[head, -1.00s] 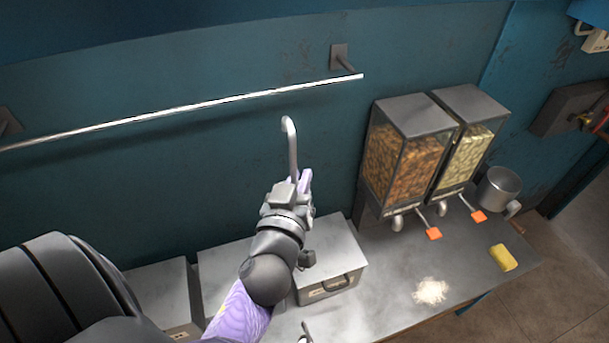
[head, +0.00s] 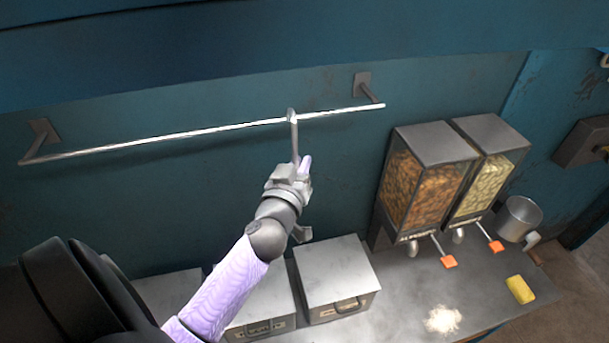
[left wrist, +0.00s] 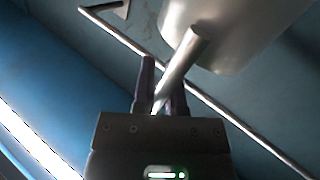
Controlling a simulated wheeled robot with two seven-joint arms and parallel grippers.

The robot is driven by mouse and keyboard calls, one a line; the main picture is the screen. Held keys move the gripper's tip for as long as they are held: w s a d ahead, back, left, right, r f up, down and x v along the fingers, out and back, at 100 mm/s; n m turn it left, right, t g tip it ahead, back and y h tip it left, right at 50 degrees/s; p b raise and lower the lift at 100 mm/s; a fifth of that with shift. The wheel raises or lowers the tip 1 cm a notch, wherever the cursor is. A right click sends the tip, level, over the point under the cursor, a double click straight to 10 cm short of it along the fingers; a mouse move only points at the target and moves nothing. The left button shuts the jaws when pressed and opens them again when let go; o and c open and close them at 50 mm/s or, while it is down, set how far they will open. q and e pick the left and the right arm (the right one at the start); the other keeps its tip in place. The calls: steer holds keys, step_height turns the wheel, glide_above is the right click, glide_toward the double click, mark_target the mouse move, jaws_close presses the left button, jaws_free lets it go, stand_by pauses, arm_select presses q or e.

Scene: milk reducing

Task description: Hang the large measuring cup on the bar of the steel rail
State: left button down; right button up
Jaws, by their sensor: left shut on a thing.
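My left gripper (head: 293,180) is shut on the grey metal handle (head: 294,142) of the large measuring cup. The handle points up from the gripper, and its bent top overlaps the bar of the steel rail (head: 190,134) in the head view. I cannot tell whether the hook touches the bar or is over it. In the left wrist view the handle (left wrist: 178,68) runs between the fingers (left wrist: 160,88), and the grey rounded cup body (left wrist: 230,28) is beyond it, beside the bar (left wrist: 250,130). The cup body is not clear in the head view. My right gripper is not in view.
Two dispensers (head: 429,190) with orange levers stand on the steel counter (head: 405,290) at right. A metal mug (head: 519,218), a yellow sponge (head: 520,289) and spilled powder (head: 443,319) are near them. Metal boxes (head: 333,270) stand below the rail. The bar is otherwise clear.

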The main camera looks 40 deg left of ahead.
arm_select(q)
steer(key=w+a+f+b, duration=0.4)
steer(key=a, duration=0.1)
steer(key=shift+w+a+b, duration=0.15)
steer(key=shift+b, duration=0.15)
stand_by(0.4)
steer(key=shift+r, duration=0.1)
